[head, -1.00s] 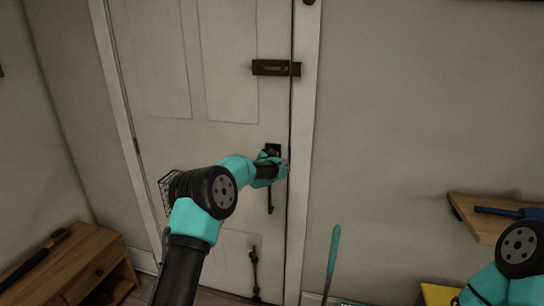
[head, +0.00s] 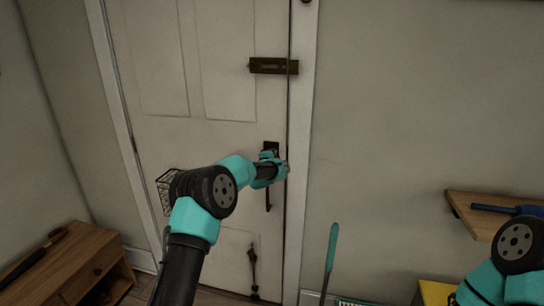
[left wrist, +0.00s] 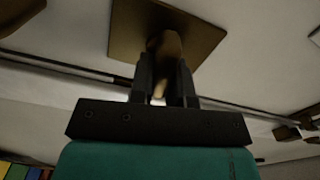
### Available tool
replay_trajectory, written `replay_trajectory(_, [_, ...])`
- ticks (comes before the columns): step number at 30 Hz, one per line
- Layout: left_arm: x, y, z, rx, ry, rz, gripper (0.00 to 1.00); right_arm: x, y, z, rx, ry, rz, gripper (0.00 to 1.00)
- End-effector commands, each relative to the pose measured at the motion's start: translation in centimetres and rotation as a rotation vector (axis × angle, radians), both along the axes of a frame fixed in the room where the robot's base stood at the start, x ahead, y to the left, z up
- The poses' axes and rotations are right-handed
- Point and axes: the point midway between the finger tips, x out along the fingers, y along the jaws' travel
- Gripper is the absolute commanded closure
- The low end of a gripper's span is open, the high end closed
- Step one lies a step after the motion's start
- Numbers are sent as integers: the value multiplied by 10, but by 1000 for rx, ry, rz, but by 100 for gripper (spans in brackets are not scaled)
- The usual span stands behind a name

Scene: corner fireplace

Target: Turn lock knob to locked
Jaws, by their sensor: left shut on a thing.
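The lock knob (left wrist: 165,50) is brownish and sits on a square brown plate (left wrist: 190,22) on the door (head: 165,90). My left gripper (left wrist: 164,68) is shut on the knob, with one dark finger on each side of it. In the head view my left gripper (head: 275,168) is at the door's right edge, and it hides the knob there. A dark plate edge (head: 271,146) shows just above it. Which way the knob points is hard to tell. My right arm (head: 505,270) shows at the lower right, but its gripper is outside the picture.
A brass bolt (head: 273,66) is higher on the door and a dark latch (head: 253,265) is low on it. A wire basket (head: 168,190) hangs at the door's left. A wooden cabinet (head: 85,250) stands left; a shelf (head: 470,215) is at right.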

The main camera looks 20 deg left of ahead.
Motion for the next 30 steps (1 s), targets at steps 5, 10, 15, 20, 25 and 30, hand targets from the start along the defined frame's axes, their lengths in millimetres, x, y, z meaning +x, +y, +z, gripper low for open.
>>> replay_trajectory(5, [0, 0, -2, 111, 2, 0, 100, 0, 0, 0, 0, 0, 0, 57])
replay_trajectory(10, [0, 0, -3, 175, 3, 0, 100, 0, 0, 0, 0, 0, 0, 57])
replay_trajectory(15, [0, 0, -3, 201, 3, 0, 100, 0, 0, 0, 0, 0, 0, 57])
replay_trajectory(20, [0, 0, -3, 205, 3, 0, 100, 0, 0, 0, 0, 0, 0, 57])
replay_trajectory(25, [0, 0, -3, 205, 3, 0, 100, 0, 0, 0, 0, 0, 0, 57])
replay_trajectory(30, [0, 0, -3, 204, 3, 0, 70, 0, 0, 0, 0, 0, 0, 57])
